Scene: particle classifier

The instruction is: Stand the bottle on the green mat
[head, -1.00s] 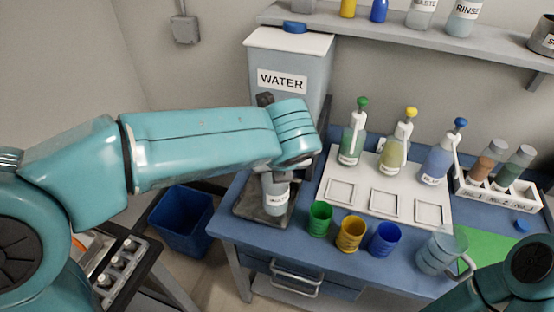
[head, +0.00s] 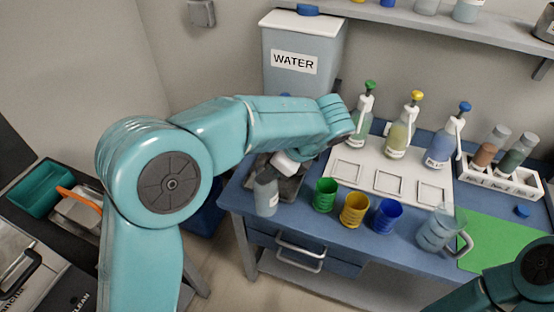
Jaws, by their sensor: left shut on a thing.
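The bottle (head: 266,196) is pale grey and hangs about upright at the left front corner of the blue table. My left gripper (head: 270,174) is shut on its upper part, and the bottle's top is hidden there. The green mat (head: 505,242) lies flat on the right side of the table, far from the bottle. Its visible surface is bare, and my right arm hides part of its front. My right gripper is out of view.
Green (head: 325,195), yellow (head: 354,209) and blue (head: 385,215) cups stand along the front edge. A clear jug (head: 436,230) stands between them and the mat. Pump bottles on a white board (head: 345,172) and a tube rack (head: 500,180) stand behind.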

